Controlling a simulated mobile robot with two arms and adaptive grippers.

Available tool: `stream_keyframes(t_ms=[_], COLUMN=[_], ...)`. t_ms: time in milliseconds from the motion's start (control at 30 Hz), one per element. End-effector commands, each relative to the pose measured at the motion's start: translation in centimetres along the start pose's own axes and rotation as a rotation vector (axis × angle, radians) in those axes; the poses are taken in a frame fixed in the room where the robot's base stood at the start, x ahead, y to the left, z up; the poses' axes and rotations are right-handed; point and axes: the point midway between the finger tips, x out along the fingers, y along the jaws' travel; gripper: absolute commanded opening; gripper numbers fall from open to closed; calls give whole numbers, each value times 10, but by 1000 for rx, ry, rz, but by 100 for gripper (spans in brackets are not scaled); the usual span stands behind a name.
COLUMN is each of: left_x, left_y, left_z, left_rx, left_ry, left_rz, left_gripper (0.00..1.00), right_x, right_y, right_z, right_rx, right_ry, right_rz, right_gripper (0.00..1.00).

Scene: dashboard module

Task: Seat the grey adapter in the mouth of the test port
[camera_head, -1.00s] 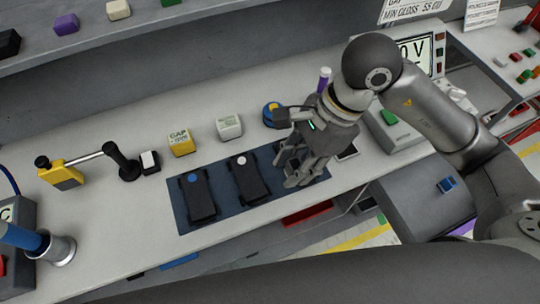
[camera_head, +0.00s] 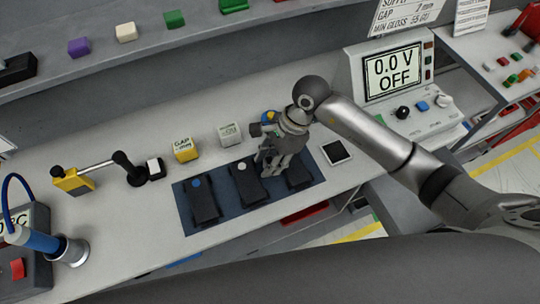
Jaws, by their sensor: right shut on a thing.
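My right gripper (camera_head: 266,170) points down over the blue mat (camera_head: 225,213), between the middle black module (camera_head: 248,184) and the right black module (camera_head: 299,176). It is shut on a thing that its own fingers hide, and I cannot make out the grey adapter. I cannot pick out the test port for sure either. The left black module (camera_head: 202,203) has a blue disc on top, the middle one a white disc. The top of the right module is partly hidden by the gripper. My left gripper is not in view.
A yellow block (camera_head: 185,150) and a pale block (camera_head: 230,135) stand behind the mat. A blue-handled tool (camera_head: 40,240) leans in a metal cup (camera_head: 72,252) at left. A supply unit (camera_head: 395,75) reads 0.0 V OFF.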

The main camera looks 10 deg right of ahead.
Motion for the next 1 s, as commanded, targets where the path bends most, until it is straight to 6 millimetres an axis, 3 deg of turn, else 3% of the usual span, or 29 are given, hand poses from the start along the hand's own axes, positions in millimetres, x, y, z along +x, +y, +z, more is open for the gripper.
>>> stream_keyframes(t_ms=[367, 400, 533, 967, 1000], left_x=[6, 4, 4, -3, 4], left_y=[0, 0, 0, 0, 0], left_z=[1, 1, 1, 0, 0], left_rx=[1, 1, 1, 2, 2], left_ry=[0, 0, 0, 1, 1], left_rz=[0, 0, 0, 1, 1], left_gripper=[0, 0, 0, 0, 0], right_x=[5, 3, 3, -2, -5], right_y=[0, 0, 0, 0, -1], right_z=[-2, -1, -1, 1, -1], right_rx=[-1, -1, -1, 0, -2], right_ry=[0, -1, -1, -1, 0], right_rz=[-2, -1, -1, -1, -4], right_gripper=[7, 34, 51, 52, 52])
